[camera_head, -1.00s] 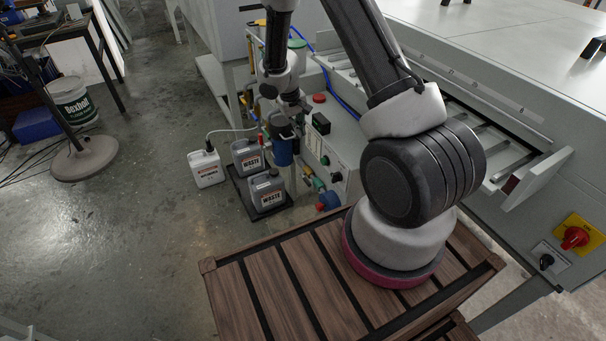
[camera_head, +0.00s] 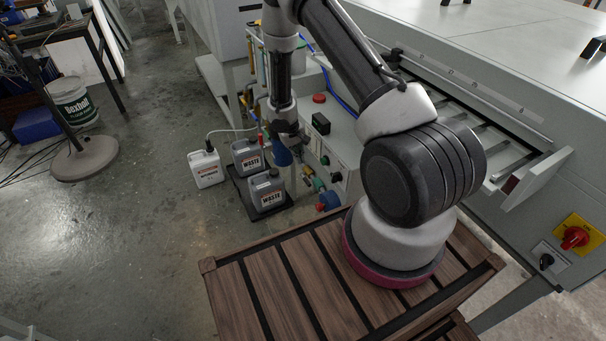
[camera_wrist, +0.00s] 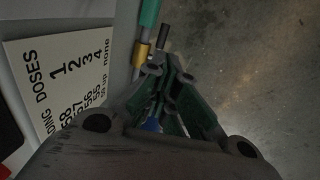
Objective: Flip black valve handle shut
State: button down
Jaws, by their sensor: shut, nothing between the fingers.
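In the wrist view, a short black cylindrical piece (camera_wrist: 163,37), which looks like the black valve handle, sticks up beside a brass fitting (camera_wrist: 141,55) on a green-sleeved pipe (camera_wrist: 148,14). The two fingers of my gripper (camera_wrist: 167,75) are closed together and empty, with their tips just below the black piece in the picture. I cannot tell whether they touch it. In the head view my gripper (camera_head: 291,138) points down among the pipes at the machine's side. The black handle cannot be made out there.
A panel with printed dosing numbers (camera_wrist: 70,75) is close on the left in the wrist view. Below in the head view stand grey waste jugs (camera_head: 268,192) on a black tray and a white jug (camera_head: 206,168). A blue filter (camera_head: 283,156) hangs near my gripper. Open floor lies left.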

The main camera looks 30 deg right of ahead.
aim_at(304, 178)
jog(key=f, duration=0.3)
jog(key=d+f, duration=0.1)
jog(key=f, duration=0.3)
jog(key=d+f, duration=0.1)
jog(key=f, duration=0.2)
jog(key=shift+f, duration=0.35)
jog(key=shift+a, duration=0.1)
